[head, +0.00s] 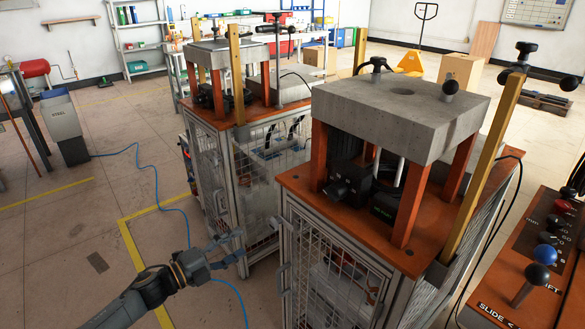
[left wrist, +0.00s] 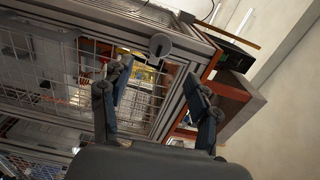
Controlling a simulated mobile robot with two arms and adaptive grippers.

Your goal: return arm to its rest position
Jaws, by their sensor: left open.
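My left arm (head: 150,289) comes in from the lower left in the head view. My left gripper (head: 236,248) is at its end, in front of the caged cabinets and low beside the gap between them. In the left wrist view the two fingers of the left gripper (left wrist: 160,95) stand wide apart with nothing between them. A mesh cabinet front with a round grey knob (left wrist: 160,45) lies beyond the fingers. Whether the fingers touch the cabinet I cannot tell. My right gripper is not in view.
A control panel with coloured knobs (head: 540,262) is at the lower right. A blue cable (head: 157,190) crosses the floor. The floor at left is mostly clear.

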